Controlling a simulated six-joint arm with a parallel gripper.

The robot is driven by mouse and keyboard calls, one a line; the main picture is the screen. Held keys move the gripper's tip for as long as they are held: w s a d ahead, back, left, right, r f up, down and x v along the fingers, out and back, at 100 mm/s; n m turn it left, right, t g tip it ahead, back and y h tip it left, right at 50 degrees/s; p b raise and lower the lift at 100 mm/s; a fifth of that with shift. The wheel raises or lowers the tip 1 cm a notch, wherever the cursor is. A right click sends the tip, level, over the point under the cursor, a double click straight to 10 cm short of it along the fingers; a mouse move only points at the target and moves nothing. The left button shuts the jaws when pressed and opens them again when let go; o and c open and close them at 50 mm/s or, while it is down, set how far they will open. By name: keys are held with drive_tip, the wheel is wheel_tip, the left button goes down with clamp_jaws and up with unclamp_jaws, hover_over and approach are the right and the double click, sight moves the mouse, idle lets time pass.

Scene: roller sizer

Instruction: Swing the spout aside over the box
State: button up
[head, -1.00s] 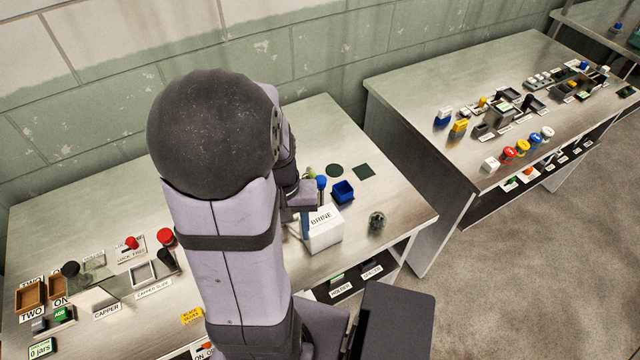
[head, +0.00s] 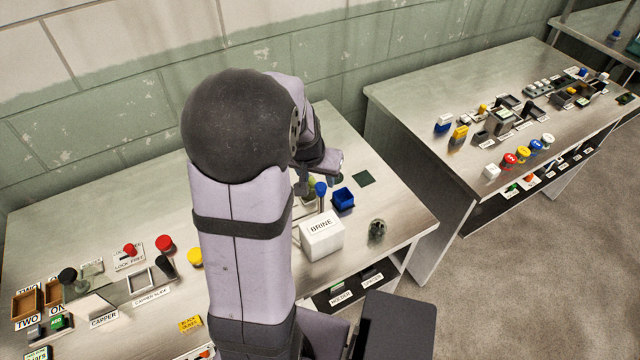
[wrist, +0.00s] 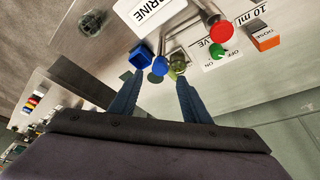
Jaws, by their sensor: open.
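The white box labelled BRINE (head: 322,238) stands near the front edge of the table. A blue ball knob (head: 320,188) stands just behind it and also shows in the wrist view (wrist: 160,66). A metal tube (wrist: 169,32) lies beside the BRINE label there; I cannot tell for sure which part is the spout. A small open blue box (head: 343,198) sits right of the knob and also shows in the wrist view (wrist: 139,58). My gripper (wrist: 160,78) is open and empty, its fingers pointing toward the blue knob and a greenish jar (wrist: 178,62).
A glass jar (head: 377,230) stands right of the BRINE box. In the wrist view, a red knob (wrist: 222,31), a green valve knob (wrist: 217,50) and an orange dose switch (wrist: 265,38) lie to the right.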

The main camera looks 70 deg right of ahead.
sight(321, 186)
drive_tip(key=shift+x, duration=3.15)
clamp_jaws()
